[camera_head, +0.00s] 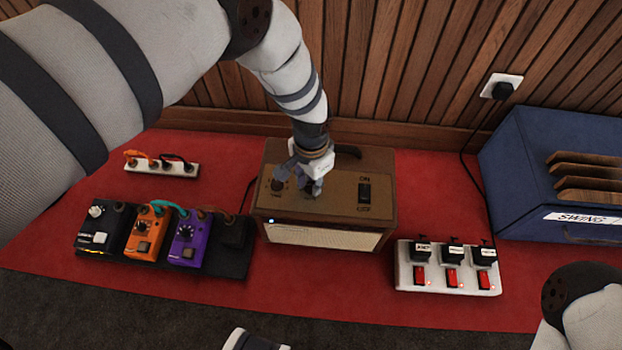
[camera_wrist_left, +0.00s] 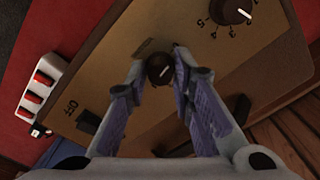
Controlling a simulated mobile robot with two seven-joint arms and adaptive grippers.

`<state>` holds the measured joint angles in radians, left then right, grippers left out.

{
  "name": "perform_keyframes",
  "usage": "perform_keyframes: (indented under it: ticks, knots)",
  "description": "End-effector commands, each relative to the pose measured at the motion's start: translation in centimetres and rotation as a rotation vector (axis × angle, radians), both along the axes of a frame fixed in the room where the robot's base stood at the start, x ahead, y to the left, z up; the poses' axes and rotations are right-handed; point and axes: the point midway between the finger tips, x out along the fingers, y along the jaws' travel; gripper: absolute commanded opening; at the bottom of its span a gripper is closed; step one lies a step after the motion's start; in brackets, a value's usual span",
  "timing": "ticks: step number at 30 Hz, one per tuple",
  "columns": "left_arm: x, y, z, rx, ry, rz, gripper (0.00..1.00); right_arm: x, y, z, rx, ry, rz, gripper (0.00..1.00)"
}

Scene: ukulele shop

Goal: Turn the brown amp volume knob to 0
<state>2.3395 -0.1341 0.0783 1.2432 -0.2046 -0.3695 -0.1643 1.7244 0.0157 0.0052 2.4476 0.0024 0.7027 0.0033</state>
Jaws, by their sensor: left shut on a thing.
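The brown amp (camera_head: 328,212) stands on the red cloth in the middle of the head view. My left gripper (camera_head: 312,186) reaches down onto its top panel. In the left wrist view, the two fingers of my left gripper (camera_wrist_left: 160,72) are shut on a dark round knob (camera_wrist_left: 158,68). Its number scale is hidden, and I cannot read where it points. A second dark knob (camera_wrist_left: 237,10) with a white pointer line and numbers around it is beside it; it also shows in the head view (camera_head: 277,185).
An ON/OFF switch (camera_head: 365,192) is on the amp's right side. A pedalboard (camera_head: 120,262) with several pedals lies left, a white switched power strip (camera_head: 447,268) right. A blue box (camera_head: 515,195) stands far right. A wood-slat wall is behind.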

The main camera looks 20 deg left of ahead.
Motion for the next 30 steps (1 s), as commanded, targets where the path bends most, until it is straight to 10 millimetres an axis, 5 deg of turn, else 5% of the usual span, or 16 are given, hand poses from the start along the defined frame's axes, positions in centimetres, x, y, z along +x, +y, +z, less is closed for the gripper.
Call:
perform_keyframes:
  ticks: [10, 11, 13, 23, 30]
  knots:
    - [0.1, 0.1, 0.0, 0.0, -0.001, 0.004, 0.0, 0.0, 0.0, 0.0, 0.0, 0.0, 0.0, 0.4]
    - [0.1, 0.1, 0.0, 0.0, -0.002, 0.004, 0.29, 0.0, 0.0, 0.0, 0.0, 0.0, 0.0, 0.4]
    - [0.1, 0.1, 0.0, 0.0, -0.001, 0.004, 0.43, 0.0, 0.0, 0.0, 0.0, 0.0, 0.0, 0.4]
    - [0.0, 0.0, 0.3, 0.0, 0.0, 0.002, 0.43, 0.0, 0.0, 0.0, 0.0, 0.001, 0.0, 0.4]
    - [0.2, 0.1, 6.1, 0.0, -0.004, 0.003, 0.43, 0.0, 0.0, 0.0, 0.0, 0.0, 0.0, 0.4]
